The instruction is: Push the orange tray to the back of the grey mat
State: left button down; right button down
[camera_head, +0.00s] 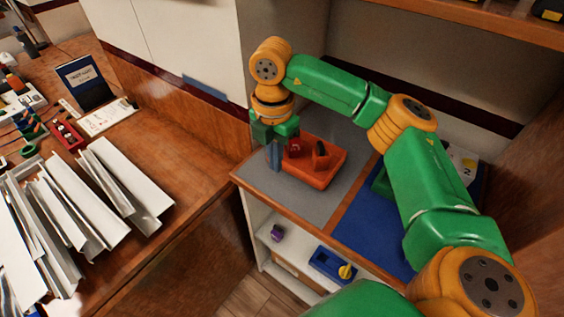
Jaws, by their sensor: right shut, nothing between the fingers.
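The orange tray (318,176) sits on the grey mat (295,202), toward its right side. It holds a red round object (294,147) and a dark upright piece (321,150). My right gripper (274,160) points down at the tray's left end, over the grey mat. Its fingers are shut and empty. They look close against the tray, but I cannot tell whether they touch it. The gripper and wrist hide part of the tray's left end and the mat behind it. My left gripper is not in view.
A blue mat (368,232) lies right of the grey mat, partly under my right arm. A lower shelf holds a purple object (277,232) and a blue bin (332,262). White panels (72,200) stand on the left bench. A shelf board (490,22) crosses above.

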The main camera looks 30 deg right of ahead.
aim_at(287, 179)
jog(key=f, duration=0.1)
jog(key=s+f, duration=0.1)
jog(key=f, duration=0.1)
jog(key=shift+d+f+p, duration=0.1)
jog(key=shift+f+p, duration=0.15)
jog(key=shift+p, duration=0.05)
jog(key=f, duration=0.2)
jog(key=w+f, duration=0.1)
jog(key=shift+d+f+p, duration=0.15)
jog(key=shift+f+p, duration=0.2)
jog(key=shift+w+d+r+p, duration=0.1)
jog(key=shift+w+d+p, duration=0.2)
jog(key=shift+d, duration=0.3)
jog(key=shift+w+d+r+p, duration=0.1)
jog(key=shift+w+d+p, duration=0.15)
jog(key=shift+d, duration=0.35)
jog(key=shift+d+f, duration=0.1)
jog(key=shift+d, duration=0.35)
jog(key=shift+w+f, duration=0.1)
